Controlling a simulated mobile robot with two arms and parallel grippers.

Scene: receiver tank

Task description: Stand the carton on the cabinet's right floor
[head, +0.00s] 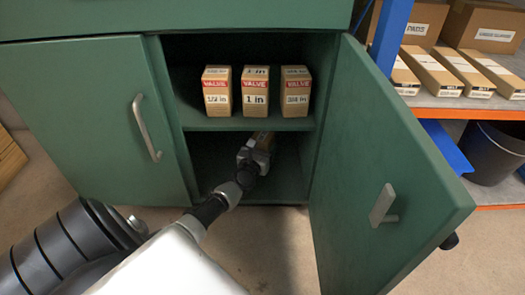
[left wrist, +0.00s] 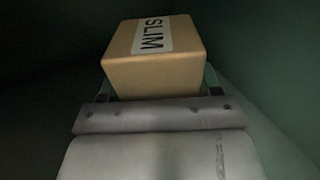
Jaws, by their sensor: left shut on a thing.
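The green cabinet (head: 95,110) has its right door (head: 385,160) swung open. My left arm reaches into the lower right compartment, onto the cabinet's right floor (head: 285,190) area. My left gripper (head: 256,152) is shut on the carton (head: 263,138), which is mostly hidden behind the gripper in the head view. In the left wrist view the carton (left wrist: 155,72) is tan with a white label reading SLIM, held between the fingers (left wrist: 150,92). I cannot tell whether it touches the floor. My right gripper is not in view.
Three VALVE boxes (head: 256,92) stand on the shelf (head: 245,123) above my gripper. The left door (head: 90,115) is shut. A rack with boxes (head: 455,75) and a dark bin (head: 495,150) stand to the right, beyond the open door.

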